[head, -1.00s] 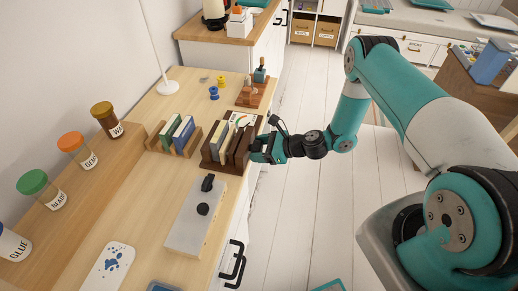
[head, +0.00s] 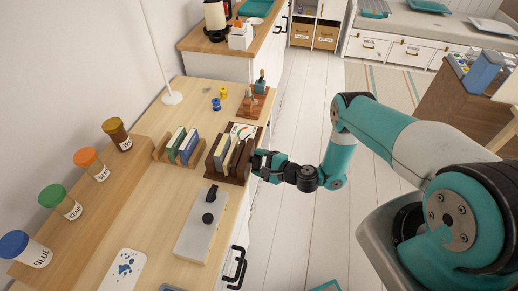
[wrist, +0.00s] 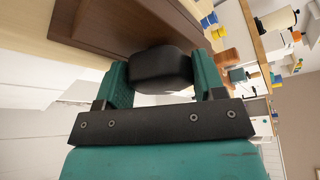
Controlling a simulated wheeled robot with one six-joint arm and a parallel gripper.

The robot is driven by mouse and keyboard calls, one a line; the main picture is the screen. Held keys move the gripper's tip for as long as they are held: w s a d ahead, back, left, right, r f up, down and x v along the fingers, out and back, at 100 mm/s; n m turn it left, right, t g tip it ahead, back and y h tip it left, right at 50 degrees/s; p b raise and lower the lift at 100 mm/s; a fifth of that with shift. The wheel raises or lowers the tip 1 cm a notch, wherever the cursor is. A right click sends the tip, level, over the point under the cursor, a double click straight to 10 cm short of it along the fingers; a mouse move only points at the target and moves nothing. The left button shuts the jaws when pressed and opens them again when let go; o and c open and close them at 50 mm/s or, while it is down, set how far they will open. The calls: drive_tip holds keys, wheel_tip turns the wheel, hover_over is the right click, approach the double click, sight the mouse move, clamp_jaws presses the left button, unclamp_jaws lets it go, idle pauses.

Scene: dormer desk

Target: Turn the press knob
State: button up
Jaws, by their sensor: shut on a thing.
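The press (head: 239,177) is a dark brown wooden rack-like thing with upright boards, near the right edge of the desk. In the wrist view its brown wood (wrist: 115,25) fills the top. A black rounded knob (wrist: 160,72) sits on its side, between the two teal fingers. My gripper (wrist: 163,80) is shut on this knob, one finger on each side. In the head view my gripper (head: 262,163) is at the press's right side, and the knob is hidden there by the fingers.
A grey panel with black controls (head: 200,235) lies nearer on the desk. A small wooden rack with books (head: 170,157) stands left of the press. Lidded jars (head: 62,205) line the left shelf.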

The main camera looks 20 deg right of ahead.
drive_tip(key=n+t+p, duration=0.1)
drive_tip(key=p, duration=0.2)
drive_tip(key=shift+r+n, duration=0.2)
drive_tip(key=shift+n, duration=0.2)
drive_tip(key=shift+f+n+t+p, duration=0.25)
drive_tip(key=shift+n+t+p, duration=0.15)
drive_tip(key=shift+n+p, duration=0.6)
drive_tip(key=o, duration=0.9)
